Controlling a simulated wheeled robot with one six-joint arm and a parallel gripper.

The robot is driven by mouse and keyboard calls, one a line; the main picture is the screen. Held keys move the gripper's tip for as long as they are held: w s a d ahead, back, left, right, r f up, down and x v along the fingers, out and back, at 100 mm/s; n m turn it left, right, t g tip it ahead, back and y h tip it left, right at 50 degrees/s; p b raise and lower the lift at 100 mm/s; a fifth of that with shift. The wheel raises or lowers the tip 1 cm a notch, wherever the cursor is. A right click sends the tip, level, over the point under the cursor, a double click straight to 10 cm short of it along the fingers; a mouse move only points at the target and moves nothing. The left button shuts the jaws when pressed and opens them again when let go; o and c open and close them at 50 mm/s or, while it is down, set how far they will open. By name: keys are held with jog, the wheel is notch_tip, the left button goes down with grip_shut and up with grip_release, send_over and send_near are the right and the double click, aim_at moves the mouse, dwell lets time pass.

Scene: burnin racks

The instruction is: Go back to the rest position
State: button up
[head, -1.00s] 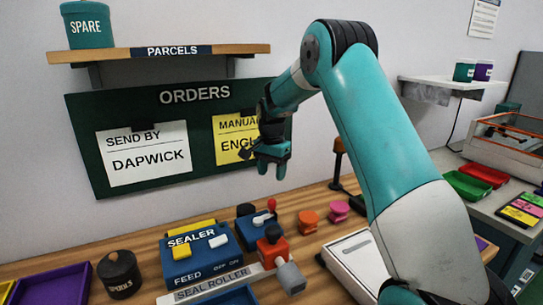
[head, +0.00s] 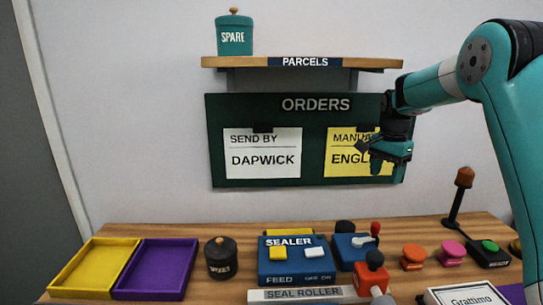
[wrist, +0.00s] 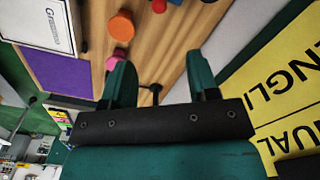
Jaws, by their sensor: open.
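My teal gripper (head: 384,156) hangs in the air in front of the right part of the orders board (head: 313,178), partly covering the yellow manual note (head: 346,143). In the wrist view my gripper (wrist: 160,80) shows two teal fingers spread apart with nothing between them. It is open and empty, well above the wooden bench. My arm comes in from the right side of the head view.
On the bench stand a yellow tray (head: 62,281), a purple tray (head: 190,284), a dark pot (head: 221,258), the blue sealer (head: 296,267), an orange button (head: 414,257) and a pink button (head: 453,251). A parcels shelf (head: 240,62) holds a spare tin (head: 234,33).

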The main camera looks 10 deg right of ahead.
jog(key=s+a+r+n+y, duration=0.1)
jog(key=s+a+r+n, duration=0.1)
jog(key=s+a+n, duration=0.6)
jog(key=s+a+r+n+y, duration=0.1)
jog(key=s+a+r+n, duration=0.25)
jog(key=a, duration=0.85)
jog(key=s+a+f+n+y, duration=0.1)
jog(key=s+a+n, duration=0.4)
jog(key=s, duration=0.6)
jog(key=s+a+f+n+y, duration=0.1)
jog(key=s+a+n, duration=0.4)
jog(key=s, duration=0.5)
jog(key=shift+s+a+f, duration=0.2)
jog(key=shift+s+a, duration=0.05)
jog(key=shift+s, duration=0.15)
